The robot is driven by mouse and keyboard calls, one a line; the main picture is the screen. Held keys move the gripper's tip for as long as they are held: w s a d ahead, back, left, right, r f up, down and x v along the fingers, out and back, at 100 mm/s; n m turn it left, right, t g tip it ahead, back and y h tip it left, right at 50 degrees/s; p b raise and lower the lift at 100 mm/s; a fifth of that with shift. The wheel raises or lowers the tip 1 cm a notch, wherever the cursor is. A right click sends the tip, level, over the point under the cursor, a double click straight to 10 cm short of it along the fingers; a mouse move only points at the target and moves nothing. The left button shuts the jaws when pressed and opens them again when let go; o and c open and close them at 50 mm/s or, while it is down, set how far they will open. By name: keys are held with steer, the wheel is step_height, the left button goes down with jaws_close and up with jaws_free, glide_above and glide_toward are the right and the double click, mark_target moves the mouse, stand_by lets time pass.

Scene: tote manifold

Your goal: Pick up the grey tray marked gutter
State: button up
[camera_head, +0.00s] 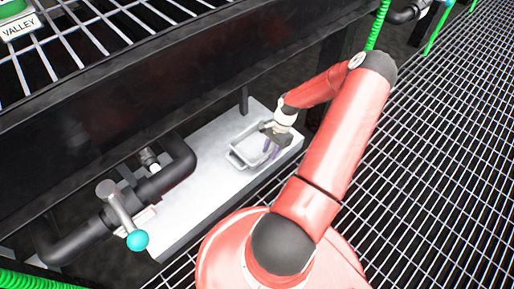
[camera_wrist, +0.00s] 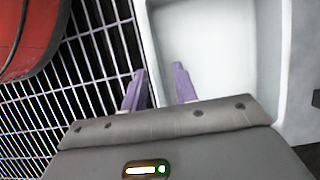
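A grey tray (camera_head: 236,160) stands on the pale slab under the dark rack in the head view. In the wrist view the tray (camera_wrist: 285,55) fills the upper right, and its inside looks empty. My gripper (camera_head: 270,146) is at the tray's right side in the head view. In the wrist view my gripper (camera_wrist: 159,72) is open, with one purple finger over the tray's inside and the other just outside its left rim. The rim lies between the fingers; I cannot tell whether either touches it. No gutter label is readable.
A black pipe (camera_head: 182,168) and a valve lever with a teal knob (camera_head: 137,240) stand left of the tray. The dark rack beam (camera_head: 150,85) runs above and behind it. A sign reading VALLEY (camera_head: 19,28) is at top left. Metal grating (camera_head: 440,150) covers the right.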

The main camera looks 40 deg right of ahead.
steer(key=shift+x, duration=0.85)
steer(key=shift+c, duration=0.3)
jaws_close()
